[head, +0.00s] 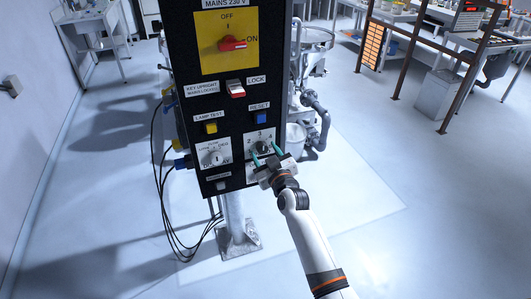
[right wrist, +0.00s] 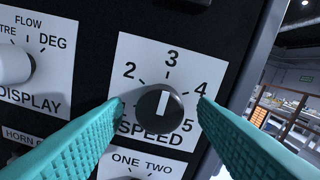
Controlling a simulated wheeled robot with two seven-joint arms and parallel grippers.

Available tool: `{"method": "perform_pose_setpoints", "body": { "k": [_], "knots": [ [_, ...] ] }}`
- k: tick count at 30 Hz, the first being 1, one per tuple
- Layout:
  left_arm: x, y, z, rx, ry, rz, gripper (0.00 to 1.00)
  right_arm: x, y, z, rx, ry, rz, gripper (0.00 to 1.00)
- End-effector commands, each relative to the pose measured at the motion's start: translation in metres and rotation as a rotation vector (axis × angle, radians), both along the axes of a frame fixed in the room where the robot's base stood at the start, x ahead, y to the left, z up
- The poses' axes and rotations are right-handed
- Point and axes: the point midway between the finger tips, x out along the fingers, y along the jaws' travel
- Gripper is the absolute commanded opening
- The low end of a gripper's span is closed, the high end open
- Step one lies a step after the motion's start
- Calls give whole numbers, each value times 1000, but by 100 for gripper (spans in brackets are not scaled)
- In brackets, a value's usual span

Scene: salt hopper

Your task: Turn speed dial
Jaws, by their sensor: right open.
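The speed dial (right wrist: 154,110) is a round black knob with a white pointer line. It sits on a white plate (right wrist: 128,52) marked 2, 3, 4, 5 and SPEED. In the right wrist view the pointer stands nearly upright, towards the 3. In the head view the dial (head: 262,148) is low on the right of the black panel. My right gripper (head: 266,153) is open in front of it. Its teal fingertips (right wrist: 160,106) stand on either side of the knob, with visible gaps; whether they reach its depth I cannot tell. My left gripper is out of view.
The black control panel (head: 183,75) stands on a grey post (head: 235,212). Close by are the display knob (right wrist: 14,64), a ONE/TWO switch plate (right wrist: 140,163), the blue reset button (head: 261,117) and a red-and-white lock switch (head: 236,89). Black cables hang at the panel's left.

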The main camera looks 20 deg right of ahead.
Motion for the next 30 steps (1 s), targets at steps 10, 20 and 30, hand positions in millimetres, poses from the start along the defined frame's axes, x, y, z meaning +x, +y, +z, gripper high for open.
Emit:
{"method": "perform_pose_setpoints", "body": {
  "k": [10, 20, 30],
  "knots": [
    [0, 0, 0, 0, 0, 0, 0, 0, 0, 0, 0, 0, 0, 37],
    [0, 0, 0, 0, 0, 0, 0, 0, 0, 0, 6, 0, 0, 8],
    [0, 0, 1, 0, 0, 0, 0, 0, 0, 0, 141, 6, 1, 8]
  ]
}}
